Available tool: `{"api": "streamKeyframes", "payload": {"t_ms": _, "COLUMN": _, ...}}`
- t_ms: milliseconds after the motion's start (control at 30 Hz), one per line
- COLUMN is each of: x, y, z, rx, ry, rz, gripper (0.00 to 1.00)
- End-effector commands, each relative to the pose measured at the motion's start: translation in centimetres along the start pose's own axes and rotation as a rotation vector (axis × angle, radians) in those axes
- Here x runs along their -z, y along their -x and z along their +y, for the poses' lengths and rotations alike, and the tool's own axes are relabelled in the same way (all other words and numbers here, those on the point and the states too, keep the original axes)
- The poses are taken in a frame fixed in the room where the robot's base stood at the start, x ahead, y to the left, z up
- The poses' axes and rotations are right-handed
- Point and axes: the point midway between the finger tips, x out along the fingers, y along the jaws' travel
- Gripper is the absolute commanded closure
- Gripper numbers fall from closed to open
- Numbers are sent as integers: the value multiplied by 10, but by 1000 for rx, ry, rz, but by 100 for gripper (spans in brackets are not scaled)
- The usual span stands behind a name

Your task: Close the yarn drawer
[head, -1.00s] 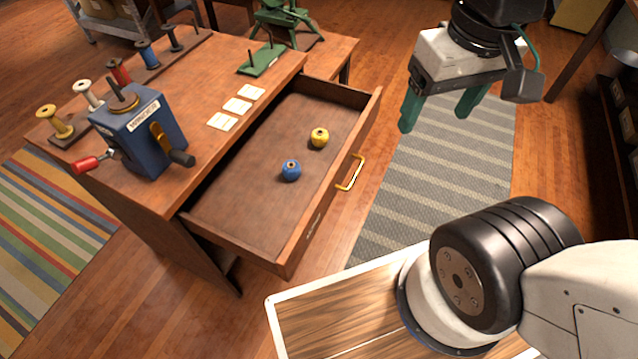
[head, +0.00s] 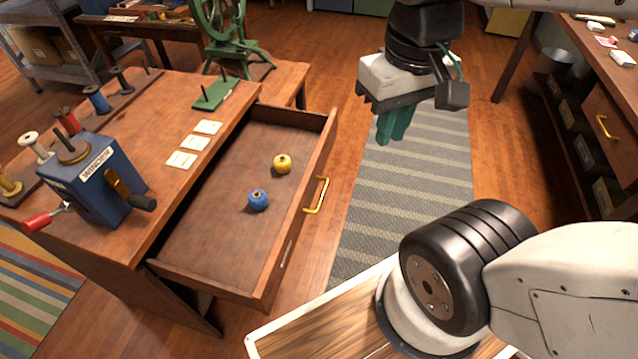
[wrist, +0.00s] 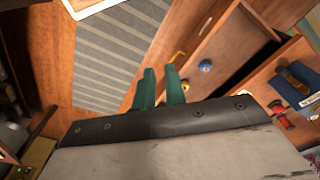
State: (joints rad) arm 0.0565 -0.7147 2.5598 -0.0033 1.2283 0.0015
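The yarn drawer (head: 196,248) is pulled out of the wooden table, its brass handle (head: 317,196) on the front panel facing right. A yellow yarn ball (head: 282,164) and a blue yarn ball (head: 258,200) lie inside it. My gripper (head: 390,142) hangs in the air to the right of the drawer front, apart from the handle. Its green fingers are close together with nothing between them.
The table top (head: 190,100) holds a blue winder (head: 95,180) with a red crank, spools, white cards and a green stand. A striped grey rug (head: 425,170) covers the open floor right of the drawer. Another wooden desk with a brass handle (head: 603,126) stands at far right.

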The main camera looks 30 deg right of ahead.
Motion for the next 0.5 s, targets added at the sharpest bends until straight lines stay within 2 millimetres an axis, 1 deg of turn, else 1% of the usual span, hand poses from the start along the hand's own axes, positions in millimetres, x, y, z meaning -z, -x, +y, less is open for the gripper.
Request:
{"api": "streamKeyframes", "payload": {"t_ms": 33, "x": 3, "y": -9, "z": 6, "rx": -1, "ry": -32, "rz": -48, "gripper": 100}}
{"api": "streamKeyframes", "payload": {"t_ms": 233, "x": 20, "y": -44, "z": 27, "rx": 43, "ry": -183, "rz": -245, "gripper": 100}}
{"api": "streamKeyframes", "payload": {"t_ms": 500, "x": 42, "y": -95, "z": 45, "rx": 219, "ry": -428, "rz": -494, "gripper": 100}}
